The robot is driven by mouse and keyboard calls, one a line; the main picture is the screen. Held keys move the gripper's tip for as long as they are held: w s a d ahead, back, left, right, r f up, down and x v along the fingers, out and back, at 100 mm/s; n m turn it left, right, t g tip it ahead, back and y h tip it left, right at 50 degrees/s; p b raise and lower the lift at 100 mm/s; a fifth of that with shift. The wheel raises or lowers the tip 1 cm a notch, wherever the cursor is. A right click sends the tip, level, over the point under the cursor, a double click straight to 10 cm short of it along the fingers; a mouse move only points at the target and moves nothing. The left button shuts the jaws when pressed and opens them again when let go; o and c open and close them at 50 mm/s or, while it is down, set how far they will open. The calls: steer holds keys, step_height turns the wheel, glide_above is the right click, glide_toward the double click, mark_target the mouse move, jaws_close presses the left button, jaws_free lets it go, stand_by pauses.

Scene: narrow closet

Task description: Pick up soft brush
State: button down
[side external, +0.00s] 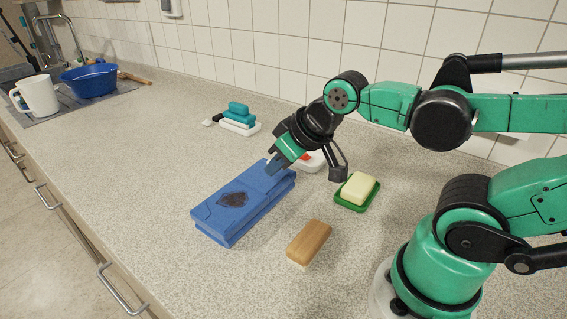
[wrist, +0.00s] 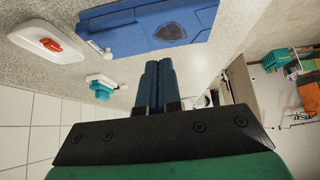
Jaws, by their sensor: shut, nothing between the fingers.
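A brown wooden block with a paler underside (side external: 308,243), likely the soft brush, lies on the counter in front of the blue case. It does not show in the wrist view. My gripper (side external: 274,163) is over the far end of the blue case (side external: 226,208), behind and left of the wooden block. Its blue fingers (wrist: 158,88) are together with nothing between them. The blue case also shows in the wrist view (wrist: 128,30), with a dark emblem on its top. I cannot tell whether the fingertips touch the case.
A yellowish soap bar (side external: 359,188) sits on a green dish (side external: 345,206). A white dish with a red item (wrist: 45,40) is partly hidden behind my gripper in the side view. Teal pieces (side external: 238,113) lie farther back. The counter's left front is clear.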

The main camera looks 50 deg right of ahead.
steer(key=shift+c, duration=0.4)
jaws_free()
steer(key=m+g, duration=0.6)
steer(key=m, duration=1)
glide_above(310, 236)
steer(key=w, duration=0.1)
step_height(310, 236, down, 5)
steer(key=shift+f, duration=0.2)
steer(key=shift+s+f+m+g, duration=0.2)
steer(key=shift+s+m+g, duration=0.35)
steer(key=shift+m, duration=0.35)
steer(key=shift+f, duration=2.75)
